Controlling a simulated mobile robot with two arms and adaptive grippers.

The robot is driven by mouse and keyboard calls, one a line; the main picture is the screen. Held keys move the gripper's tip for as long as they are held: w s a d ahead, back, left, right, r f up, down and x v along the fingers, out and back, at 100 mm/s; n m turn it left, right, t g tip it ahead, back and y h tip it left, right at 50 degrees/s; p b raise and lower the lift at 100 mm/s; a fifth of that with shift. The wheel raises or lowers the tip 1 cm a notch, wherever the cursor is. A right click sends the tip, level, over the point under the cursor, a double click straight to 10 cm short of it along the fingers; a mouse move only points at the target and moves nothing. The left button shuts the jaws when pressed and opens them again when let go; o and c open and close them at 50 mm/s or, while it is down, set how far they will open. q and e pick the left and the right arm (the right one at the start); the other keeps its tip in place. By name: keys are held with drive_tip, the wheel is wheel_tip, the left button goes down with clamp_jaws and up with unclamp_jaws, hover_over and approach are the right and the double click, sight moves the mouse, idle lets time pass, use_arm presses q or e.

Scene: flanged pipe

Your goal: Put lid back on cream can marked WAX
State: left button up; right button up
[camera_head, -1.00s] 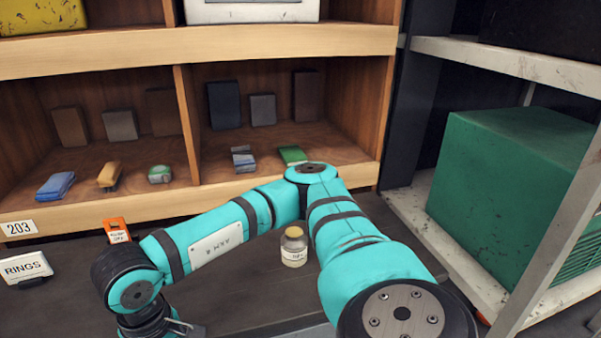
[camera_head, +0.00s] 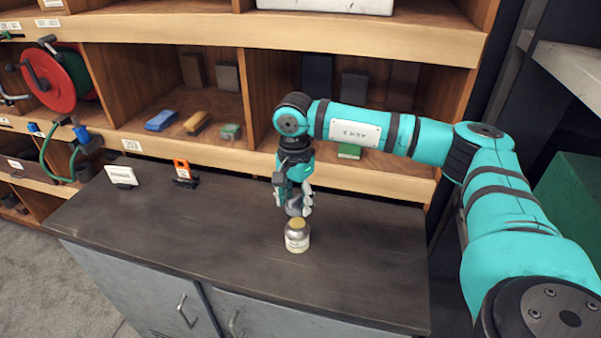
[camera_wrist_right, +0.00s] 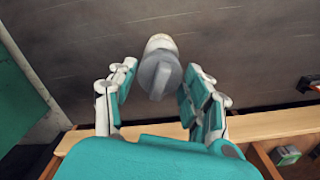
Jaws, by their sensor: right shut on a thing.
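The cream can (camera_head: 297,239) stands upright on the dark worktop. It has a pale label, too small to read here, and a yellowish top. My right gripper (camera_head: 293,204) points down just behind and above the can. It is shut on a grey lid (camera_head: 294,210), which hangs close to the can's top, slightly behind it. In the right wrist view the lid (camera_wrist_right: 157,74) sits between the fingers of the right gripper (camera_wrist_right: 158,85) and covers part of the can (camera_wrist_right: 160,42). Whether lid and can touch, I cannot tell. My left gripper is out of view.
The dark worktop (camera_head: 200,235) is clear around the can. A white sign (camera_head: 121,175) and an orange item (camera_head: 183,172) stand at its back left. Wooden shelving (camera_head: 385,175) rises close behind the gripper. A red reel (camera_head: 58,80) is at far left.

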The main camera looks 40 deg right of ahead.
sight(297, 223)
drive_tip(key=shift+w+d+r+m, duration=0.35)
drive_tip(key=shift+w+r+m, duration=0.05)
drive_tip(key=shift+r+m, duration=0.1)
drive_tip(key=shift+w+f, duration=0.15)
drive_tip(key=shift+w, duration=0.05)
drive_tip(key=shift+f, duration=0.2)
drive_tip(key=shift+s+d+f+b, duration=0.1)
drive_tip(key=shift+f+b, duration=0.35)
drive_tip(key=shift+f, duration=0.2)
drive_tip(key=shift+s+d+f+b, duration=0.1)
drive_tip(key=shift+f+b, duration=0.3)
drive_tip(key=shift+f, duration=0.25)
wheel_tip(297, 223, down, 3)
drive_tip(key=shift+a+b, duration=0.1)
drive_tip(key=shift+b, duration=0.95)
drive_tip(key=shift+f, duration=0.2)
use_arm(q)
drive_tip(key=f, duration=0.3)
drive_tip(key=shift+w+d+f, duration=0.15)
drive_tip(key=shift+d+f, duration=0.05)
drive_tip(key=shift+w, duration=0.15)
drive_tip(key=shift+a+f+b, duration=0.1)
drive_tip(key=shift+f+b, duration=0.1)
drive_tip(key=shift+b, duration=0.15)
